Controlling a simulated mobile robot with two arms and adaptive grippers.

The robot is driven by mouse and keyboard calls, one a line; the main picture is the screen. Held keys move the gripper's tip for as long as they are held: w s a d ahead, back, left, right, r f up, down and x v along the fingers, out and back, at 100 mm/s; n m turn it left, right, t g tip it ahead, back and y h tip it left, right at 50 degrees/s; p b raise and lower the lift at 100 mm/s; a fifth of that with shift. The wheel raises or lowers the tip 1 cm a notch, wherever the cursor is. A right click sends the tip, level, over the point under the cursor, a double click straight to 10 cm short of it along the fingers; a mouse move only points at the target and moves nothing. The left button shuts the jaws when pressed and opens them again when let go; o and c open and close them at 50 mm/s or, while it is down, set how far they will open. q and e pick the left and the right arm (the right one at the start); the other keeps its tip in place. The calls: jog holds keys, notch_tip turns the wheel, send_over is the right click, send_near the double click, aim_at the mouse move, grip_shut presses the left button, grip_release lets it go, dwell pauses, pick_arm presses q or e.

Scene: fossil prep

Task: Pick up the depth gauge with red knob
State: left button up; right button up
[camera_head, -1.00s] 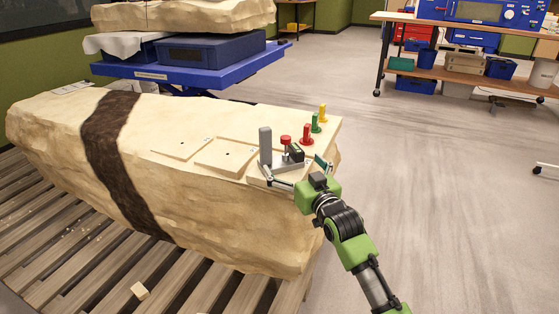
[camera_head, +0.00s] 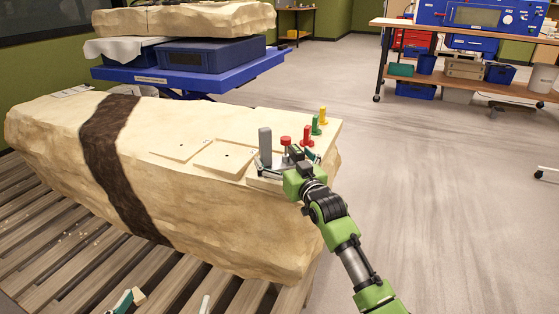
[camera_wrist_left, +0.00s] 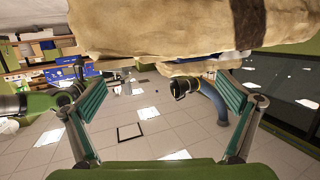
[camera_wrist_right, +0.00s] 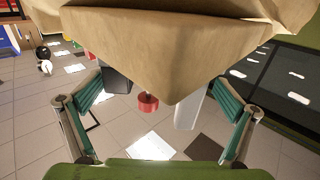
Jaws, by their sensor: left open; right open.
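The depth gauge stands on the near right end of the pale rock block; its red knob (camera_head: 285,140) shows beside a grey upright post (camera_head: 265,142). My right gripper (camera_head: 288,159) is open, with its fingers spread around the gauge's near side; whether they touch it is unclear. In the right wrist view, the red knob (camera_wrist_right: 148,103) and the grey post (camera_wrist_right: 190,108) appear between the open fingers, partly hidden by a tan surface. My left gripper (camera_head: 165,303) is open and empty at the bottom edge of the head view, below the block's front.
Red (camera_head: 307,137), green (camera_head: 316,124) and yellow (camera_head: 322,115) pegs stand just behind the gauge. Shallow square plates (camera_head: 223,157) lie left of it on the rock block (camera_head: 200,215). A blue lift table (camera_head: 210,80) is behind.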

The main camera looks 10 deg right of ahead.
jog(key=c, duration=1.5)
jog(key=shift+r, duration=0.3)
jog(key=c, duration=0.4)
jog(key=shift+r, duration=0.1)
